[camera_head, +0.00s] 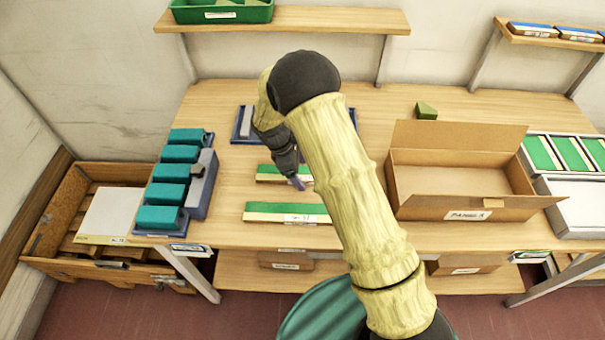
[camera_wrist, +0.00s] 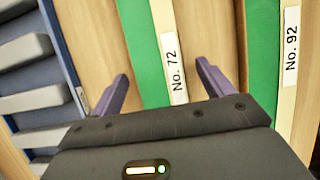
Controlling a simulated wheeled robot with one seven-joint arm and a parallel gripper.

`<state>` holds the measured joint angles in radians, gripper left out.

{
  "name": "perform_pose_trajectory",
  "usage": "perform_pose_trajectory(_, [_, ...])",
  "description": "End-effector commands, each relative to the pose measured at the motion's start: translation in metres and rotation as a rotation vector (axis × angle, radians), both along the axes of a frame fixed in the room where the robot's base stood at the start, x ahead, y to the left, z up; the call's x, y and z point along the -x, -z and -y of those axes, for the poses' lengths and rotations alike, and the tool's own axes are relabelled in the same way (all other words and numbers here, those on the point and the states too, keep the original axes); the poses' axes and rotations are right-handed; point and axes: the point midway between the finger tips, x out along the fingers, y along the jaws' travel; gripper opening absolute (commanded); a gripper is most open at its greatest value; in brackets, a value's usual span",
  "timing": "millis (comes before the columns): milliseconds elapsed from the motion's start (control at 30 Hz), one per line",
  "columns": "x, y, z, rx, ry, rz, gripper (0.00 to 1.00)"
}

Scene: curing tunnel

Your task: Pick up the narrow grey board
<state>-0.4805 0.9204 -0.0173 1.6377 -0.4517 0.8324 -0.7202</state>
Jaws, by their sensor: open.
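Grey bars lie in a blue-edged tray (camera_head: 236,133), partly hidden behind my arm in the head view. In the wrist view several grey bars (camera_wrist: 28,47) show at the left, beside the tray's blue edge (camera_wrist: 62,50). I cannot tell which one is the narrow grey board. My gripper (camera_head: 297,182) points down over the table, open and empty. In the wrist view its fingers (camera_wrist: 163,88) stand either side of a green and cream board labelled No. 72 (camera_wrist: 142,45), to the right of the grey bars; I cannot tell the height gap.
A second green board, No. 92 (camera_wrist: 262,50), lies to the right in the wrist view. An open cardboard box (camera_head: 412,205) stands right of my arm. A blue rack with teal blocks (camera_head: 176,172) stands left. Green boards (camera_head: 572,153) sit far right.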

Motion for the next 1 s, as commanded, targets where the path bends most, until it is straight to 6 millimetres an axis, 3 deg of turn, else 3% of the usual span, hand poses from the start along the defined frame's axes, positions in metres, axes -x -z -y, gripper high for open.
perform_pose_trajectory(300, [0.000,0.000,-0.002,0.000,-0.003,0.000,0.80])
perform_pose_trajectory(567, [0.000,0.000,0.000,0.000,0.000,0.000,0.31])
perform_pose_trajectory(600, [0.000,0.000,0.000,0.000,0.000,0.000,0.29])
perform_pose_trajectory(867, [-0.001,-0.002,0.001,0.000,0.001,0.000,0.29])
perform_pose_trajectory(1000, [-0.001,-0.014,0.000,-0.002,0.001,0.003,0.29])
